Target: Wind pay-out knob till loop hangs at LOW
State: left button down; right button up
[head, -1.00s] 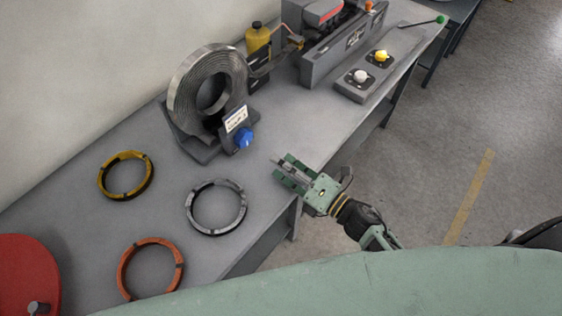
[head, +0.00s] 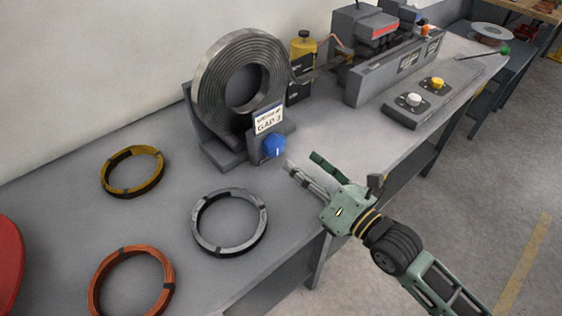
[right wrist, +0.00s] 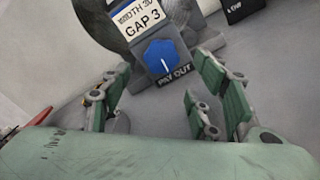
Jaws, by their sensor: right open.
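The blue pay-out knob (head: 273,146) is on the front of the grey stand that holds a large upright metal strip coil (head: 222,85). In the right wrist view the knob (right wrist: 162,58) shows a white pointer line, with "PAY OUT" lettered below and a card reading "GAP 3" above. My right gripper (head: 302,164) is open and empty, just in front of the knob and apart from it. In the right wrist view its fingers (right wrist: 160,108) stand to both sides below the knob. My left gripper is not in view.
Yellow (head: 132,172), grey (head: 229,222) and copper-coloured (head: 131,284) rings lie on the bench. A grey machine (head: 395,70) and a box with white and yellow knobs (head: 425,98) are to the right.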

aim_at(278, 145)
jog(key=p+x, duration=0.1)
jog(key=x, duration=0.6)
jog(key=shift+w+a, duration=0.25)
jog(key=shift+c, duration=0.2)
jog(key=c, duration=1.1)
jog(key=shift+o, duration=0.2)
jog(key=m+p, duration=0.1)
jog(key=m, duration=0.2)
jog(key=shift+r, duration=0.2)
jog(key=shift+w+d+m+p, duration=0.1)
jog(key=shift+m+p, duration=0.75)
jog(key=shift+m, duration=1.05)
jog(key=shift+r, duration=0.1)
